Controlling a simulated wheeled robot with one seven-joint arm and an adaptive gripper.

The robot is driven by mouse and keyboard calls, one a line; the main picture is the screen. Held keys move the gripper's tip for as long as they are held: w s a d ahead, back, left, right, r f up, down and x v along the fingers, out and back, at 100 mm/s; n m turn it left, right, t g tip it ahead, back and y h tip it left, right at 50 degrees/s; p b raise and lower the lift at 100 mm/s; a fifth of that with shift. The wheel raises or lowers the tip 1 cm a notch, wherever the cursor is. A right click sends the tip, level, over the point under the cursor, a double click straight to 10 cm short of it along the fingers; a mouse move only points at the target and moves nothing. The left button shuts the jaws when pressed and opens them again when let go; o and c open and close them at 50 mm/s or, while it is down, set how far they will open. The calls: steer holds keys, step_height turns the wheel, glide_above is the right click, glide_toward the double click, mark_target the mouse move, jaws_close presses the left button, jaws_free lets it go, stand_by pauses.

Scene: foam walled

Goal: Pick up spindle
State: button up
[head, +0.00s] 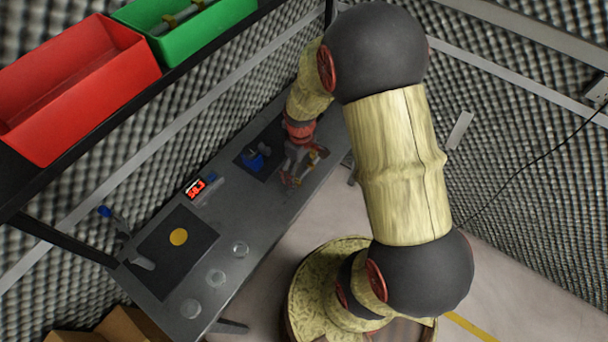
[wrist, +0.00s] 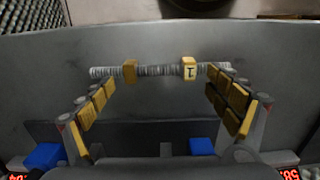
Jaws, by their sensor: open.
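The spindle (wrist: 158,71) shows in the wrist view as a grey ribbed rod with two yellow blocks on it, the right one bearing a dark mark. It lies crosswise on the grey table, near the table's edge. My gripper (wrist: 160,88) is open, its yellow-padded fingers spread to the left and right. The fingertips reach close to the rod's two ends, and nothing is held; I cannot tell whether they touch it. In the head view my gripper (head: 303,170) is low over the table's far right part, and I cannot make out the spindle clearly there.
The grey table (head: 268,205) also carries a blue object (head: 253,160), a red display (head: 195,188), a yellow disc (head: 179,237) on a dark mat, and clear round pieces (head: 216,278). Red (head: 75,85) and green (head: 190,22) bins sit on a shelf above. Foam walls stand close behind.

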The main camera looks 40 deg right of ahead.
steer(key=c, duration=0.3)
steer(key=shift+c, duration=1.4)
steer(key=shift+s+f, duration=0.1)
steer(key=shift+s, duration=0.05)
steer(key=c, duration=0.7)
steer(key=shift+a, duration=0.1)
steer(key=shift+r, duration=0.45)
steer(key=c, duration=0.7)
steer(key=shift+o, duration=0.2)
steer(key=r, duration=0.1)
steer(key=r+p, duration=0.1)
steer(key=shift+w+r, duration=0.2)
steer(key=shift+r, duration=0.1)
steer(key=s+a+r+p, duration=0.1)
steer(key=s+a+r, duration=0.1)
steer(key=s+r, duration=0.3)
steer(key=s+a+r+p, duration=0.1)
steer(key=s+r, duration=0.3)
steer(key=s, duration=0.4)
steer(key=shift+s+a+r+p, duration=0.15)
steer(key=shift+a+r+p, duration=0.25)
steer(key=shift+a, duration=0.35)
